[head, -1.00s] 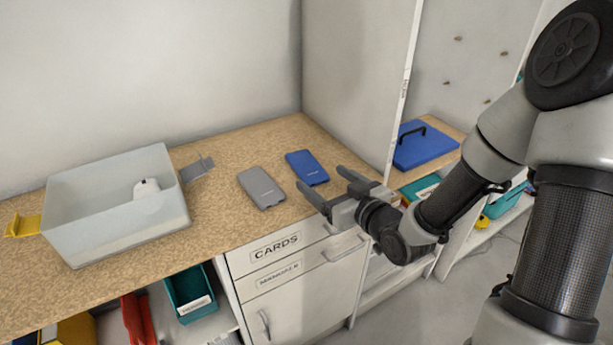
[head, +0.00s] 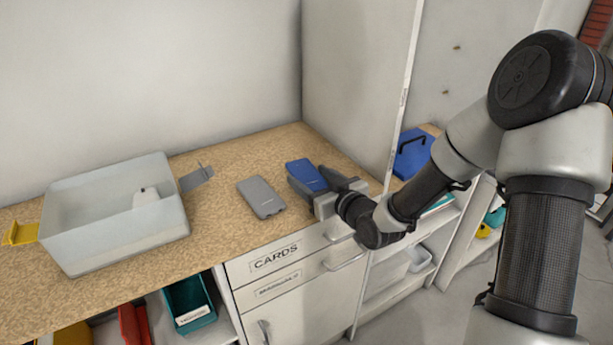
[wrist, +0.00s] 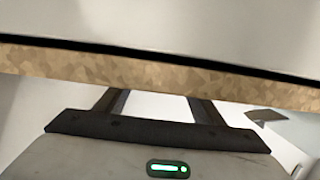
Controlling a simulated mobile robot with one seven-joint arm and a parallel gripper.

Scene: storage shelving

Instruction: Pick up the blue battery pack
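The blue battery pack (head: 307,174) lies flat on the wood-pattern counter, near its right end, in the head view. My gripper (head: 307,176) is at the front edge of the counter, with its two dark fingers apart, one on each side of the pack's near part. I cannot tell whether they touch it. In the wrist view the fingers (wrist: 158,102) are also apart, with no blue between them; the pack is not visible there.
A grey pack (head: 262,197) lies just left of the blue one.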

